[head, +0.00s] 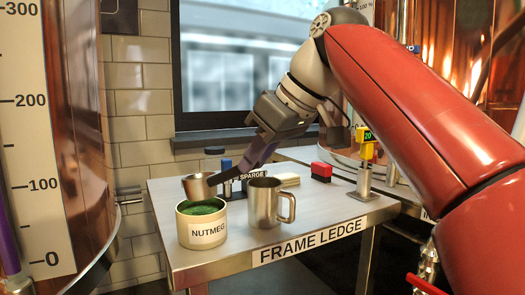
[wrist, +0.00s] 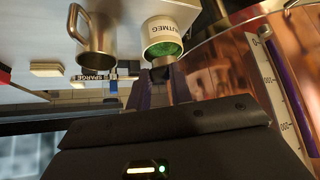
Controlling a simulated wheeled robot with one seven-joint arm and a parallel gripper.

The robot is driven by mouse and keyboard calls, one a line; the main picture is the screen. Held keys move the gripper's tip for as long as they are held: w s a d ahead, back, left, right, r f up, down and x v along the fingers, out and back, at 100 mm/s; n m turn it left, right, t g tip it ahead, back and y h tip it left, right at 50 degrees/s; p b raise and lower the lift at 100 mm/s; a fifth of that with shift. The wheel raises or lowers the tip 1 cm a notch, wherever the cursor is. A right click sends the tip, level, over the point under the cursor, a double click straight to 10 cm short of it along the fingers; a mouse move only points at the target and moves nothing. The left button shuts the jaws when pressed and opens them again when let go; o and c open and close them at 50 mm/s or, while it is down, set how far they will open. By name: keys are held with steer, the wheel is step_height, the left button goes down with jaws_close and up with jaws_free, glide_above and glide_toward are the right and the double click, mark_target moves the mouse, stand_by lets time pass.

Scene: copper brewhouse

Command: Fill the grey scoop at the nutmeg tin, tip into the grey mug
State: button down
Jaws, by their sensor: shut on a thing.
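The nutmeg tin (head: 207,232) is a cream can with green powder in it, at the front left of the ledge. It also shows in the wrist view (wrist: 160,27). The grey mug (head: 264,206) stands upright to its right, handle to the right, and is also in the wrist view (wrist: 93,38). My gripper (head: 226,174), with purple fingers, is shut on the grey scoop. The scoop's cup (head: 199,188) is just above the back of the tin, roughly upright. I cannot tell what is inside it. In the wrist view the fingers (wrist: 160,88) point toward the tin.
A label reading SPARGE (head: 250,175) with small blue and dark items is behind the mug. A red block (head: 321,171), pale blocks (head: 287,180) and a yellow gauge on a metal stand (head: 365,160) are farther right. A copper vessel (head: 85,140) borders the left. The ledge's front right is clear.

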steer(key=shift+w+a+r+g+h+p, duration=0.45)
steer(key=shift+a+r+h+p, duration=0.4)
steer(key=shift+p, duration=2.7)
steer(key=shift+w+a+r+g+h+p, duration=0.45)
steer(key=shift+a+r+h+p, duration=0.35)
steer(key=shift+p, duration=2.7)
steer(key=shift+f, duration=0.15)
step_height(320, 180, down, 6)
steer(key=b, duration=0.5)
